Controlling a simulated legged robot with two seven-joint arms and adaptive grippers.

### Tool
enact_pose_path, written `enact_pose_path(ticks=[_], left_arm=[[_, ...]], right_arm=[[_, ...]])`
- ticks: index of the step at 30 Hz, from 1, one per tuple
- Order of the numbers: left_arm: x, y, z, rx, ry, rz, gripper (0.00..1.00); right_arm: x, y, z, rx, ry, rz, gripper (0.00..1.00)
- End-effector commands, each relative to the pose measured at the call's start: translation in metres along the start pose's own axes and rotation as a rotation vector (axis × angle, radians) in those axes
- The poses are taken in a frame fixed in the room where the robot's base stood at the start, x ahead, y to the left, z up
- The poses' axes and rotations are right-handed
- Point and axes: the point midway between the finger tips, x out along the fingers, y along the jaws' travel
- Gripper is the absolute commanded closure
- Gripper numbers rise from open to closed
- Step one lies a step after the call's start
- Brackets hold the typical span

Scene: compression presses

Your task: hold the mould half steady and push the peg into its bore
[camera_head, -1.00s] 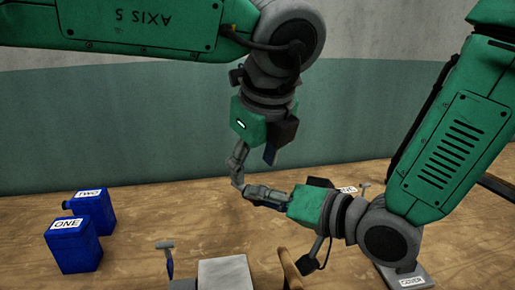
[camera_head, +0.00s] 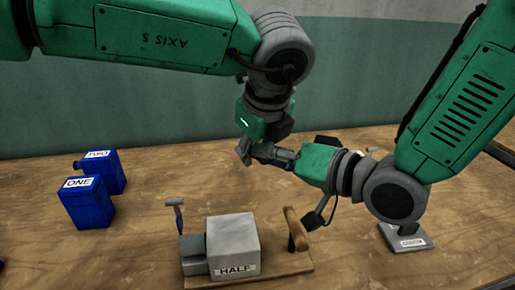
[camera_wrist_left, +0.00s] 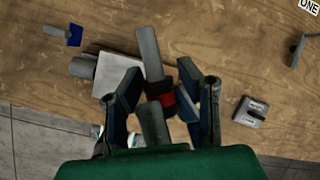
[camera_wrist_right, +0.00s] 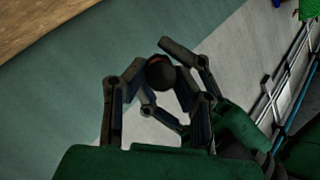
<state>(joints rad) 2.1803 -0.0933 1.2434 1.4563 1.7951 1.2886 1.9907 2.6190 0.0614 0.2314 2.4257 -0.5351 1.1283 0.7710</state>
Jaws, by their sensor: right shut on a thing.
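The mould half (camera_head: 231,243), a grey block labelled HALF, rests on a wooden board (camera_head: 292,264) at the front of the bench. Its bore is not visible. The peg is dark with a red band, mostly hidden between the grippers. It shows in the right wrist view (camera_wrist_right: 160,73) and in the left wrist view (camera_wrist_left: 167,98). My right gripper (camera_head: 268,152) is shut on it above the bench. My left gripper (camera_head: 245,151) comes from above, its fingers on either side of the peg; whether they touch it is unclear.
Blue containers ONE (camera_head: 87,203) and TWO (camera_head: 106,170) stand at left. A small hammer (camera_head: 178,218) stands beside the mould half. A wooden handle (camera_head: 297,230) rises at the board's right. A grey plate (camera_head: 405,238) lies at right. The bench between the containers and hammer is clear.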

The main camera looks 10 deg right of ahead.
Motion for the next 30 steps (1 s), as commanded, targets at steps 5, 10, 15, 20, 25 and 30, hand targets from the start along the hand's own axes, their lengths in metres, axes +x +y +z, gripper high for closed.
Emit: enact_pose_path(ticks=[5,10,15,20,25,30], left_arm=[[-0.0004,0.0006,-0.0009,0.004,0.001,0.003,1.0],[-0.0014,-0.0003,-0.0017,0.004,0.002,-0.001,1.0],[-0.0016,-0.0011,-0.0015,0.003,0.002,-0.003,1.0],[-0.0019,-0.0016,-0.0006,0.002,0.001,-0.005,1.0],[-0.0018,-0.0011,-0.0004,0.002,0.001,-0.004,1.0],[-0.0011,-0.0003,-0.0008,0.003,0.001,-0.001,1.0]], right_arm=[[0.0002,0.0006,-0.0005,-0.006,0.0,0.002,1.0],[0.0004,0.0002,0.0002,-0.006,-0.001,0.001,0.56],[0.0004,-0.0006,0.0016,-0.006,-0.005,-0.001,0.52],[0.0003,-0.0006,0.0028,-0.006,-0.008,-0.001,0.52],[0.0002,-0.0001,0.0022,-0.005,-0.007,0.001,0.52],[0.0009,0.0007,0.0054,-0.005,-0.015,0.004,0.52]])
